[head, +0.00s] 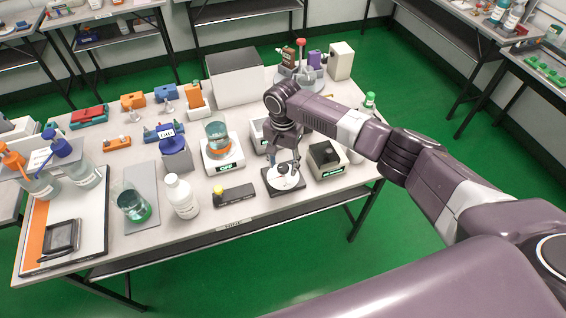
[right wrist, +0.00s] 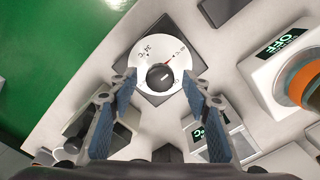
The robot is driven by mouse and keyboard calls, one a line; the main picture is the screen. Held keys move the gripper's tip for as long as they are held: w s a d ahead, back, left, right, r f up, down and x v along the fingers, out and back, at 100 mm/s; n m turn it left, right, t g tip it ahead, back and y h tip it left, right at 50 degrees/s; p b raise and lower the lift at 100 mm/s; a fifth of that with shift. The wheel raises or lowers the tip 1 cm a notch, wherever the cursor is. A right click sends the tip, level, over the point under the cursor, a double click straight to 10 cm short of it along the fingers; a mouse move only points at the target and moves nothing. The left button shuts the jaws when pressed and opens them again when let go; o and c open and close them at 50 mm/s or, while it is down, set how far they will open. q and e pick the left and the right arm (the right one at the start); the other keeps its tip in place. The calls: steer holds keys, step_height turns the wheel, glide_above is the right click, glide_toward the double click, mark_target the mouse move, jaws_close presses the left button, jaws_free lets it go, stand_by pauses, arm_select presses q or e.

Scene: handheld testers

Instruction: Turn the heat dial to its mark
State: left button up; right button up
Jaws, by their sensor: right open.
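The heat dial (head: 284,178) is a white disc on a dark square base near the table's front edge. In the right wrist view the white dial face (right wrist: 150,50) carries printed temperature text and a red mark at its upper right. Its round black knob (right wrist: 158,77) has a light pointer line. My right gripper (right wrist: 158,84) is open, pointing down, with one blue-grey finger on each side of the knob. Gaps show between both fingers and the knob. In the head view my right gripper (head: 284,165) partly hides the dial. My left gripper is not in view.
A scale with a beaker (head: 218,140) and a white bottle (head: 181,196) stand left of the dial. A dark-topped device with a green display (head: 325,160) stands close on its right. My right arm crosses above the table's right side.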

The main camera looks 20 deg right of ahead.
steer(key=c, duration=1.2)
steer(key=shift+o, duration=0.2)
steer(key=shift+r+n+p, duration=0.1)
steer(key=shift+n+p, duration=0.75)
steer(key=shift+n, duration=0.45)
steer(key=n+p, duration=0.1)
steer(key=n, duration=0.2)
steer(key=shift+n, duration=0.3)
steer(key=n+p, duration=0.1)
steer(key=n, duration=0.4)
steer(key=shift+p, duration=0.3)
steer(key=n, duration=0.6)
steer(key=shift+n, duration=0.4)
